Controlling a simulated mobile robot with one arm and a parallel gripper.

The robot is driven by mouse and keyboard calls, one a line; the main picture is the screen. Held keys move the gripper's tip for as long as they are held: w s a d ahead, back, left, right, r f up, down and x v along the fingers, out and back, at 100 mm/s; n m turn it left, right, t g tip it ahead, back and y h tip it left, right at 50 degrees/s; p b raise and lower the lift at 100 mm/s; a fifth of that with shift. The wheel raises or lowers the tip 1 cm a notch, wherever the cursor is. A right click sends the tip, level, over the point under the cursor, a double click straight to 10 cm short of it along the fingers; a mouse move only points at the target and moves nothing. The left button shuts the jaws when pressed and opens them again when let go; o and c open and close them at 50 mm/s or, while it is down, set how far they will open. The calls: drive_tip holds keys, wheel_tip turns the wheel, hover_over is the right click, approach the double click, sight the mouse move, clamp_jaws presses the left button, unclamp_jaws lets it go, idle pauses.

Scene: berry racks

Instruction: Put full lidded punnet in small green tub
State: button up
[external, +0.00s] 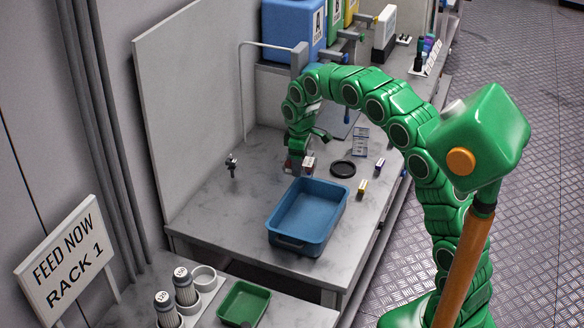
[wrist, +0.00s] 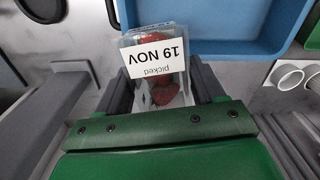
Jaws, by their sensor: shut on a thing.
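My gripper (external: 298,168) is over the marble bench, behind the blue basin. In the wrist view its two dark fingers (wrist: 162,88) are shut on the sides of a clear punnet (wrist: 158,78). The punnet holds red strawberries and bears a white label reading "picked 19 NOV". In the external view only a small part of the punnet (external: 309,162) shows at the fingertips. I cannot tell whether it touches the bench. The small green tub (external: 263,310) stands at the front, on a lower grey surface, well away from my gripper.
The large blue basin (external: 342,209) lies between my gripper and the front edge; its rim also shows in the wrist view (wrist: 190,47). Grey-white shakers (external: 184,286) stand left of the green tub.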

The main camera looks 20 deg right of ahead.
drive_tip(key=s+a+n, duration=0.3)
drive_tip(key=s+a, duration=1.1)
drive_tip(key=s, duration=0.4)
drive_tip(key=s+a+f+n, duration=0.1)
drive_tip(key=s+a+n, duration=0.1)
drive_tip(key=s, duration=0.9)
drive_tip(key=s+a+f+n, duration=0.1)
drive_tip(key=s+a+n, duration=0.1)
drive_tip(key=s, duration=0.9)
hover_over(247, 307)
drive_tip(key=shift+f, duration=4.9)
drive_tip(key=shift+w+f, duration=0.1)
drive_tip(key=shift+f, duration=1.3)
drive_tip(key=shift+f, duration=0.3)
drive_tip(key=o, duration=1.1)
